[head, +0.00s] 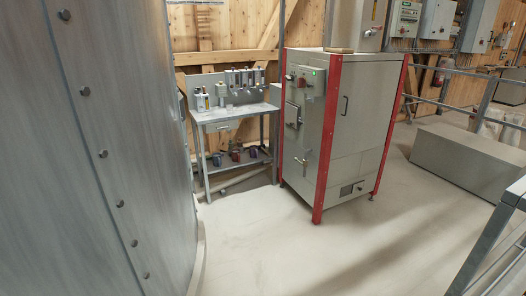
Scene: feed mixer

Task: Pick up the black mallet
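I cannot make out a black mallet in the head view. A grey metal workbench (236,113) stands against the wooden wall, left of the middle. Several small bottles or containers (203,100) stand on its top and along its back panel. Several small dark items (236,155) lie on its lower shelf, too small to identify. My gripper is not in view.
A large riveted grey cylinder (95,150) fills the left side. A grey cabinet with red corner posts (328,140) stands right of the bench. A low grey block (465,165) and metal railings (440,98) are at the right. The pale floor (260,250) in front is clear.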

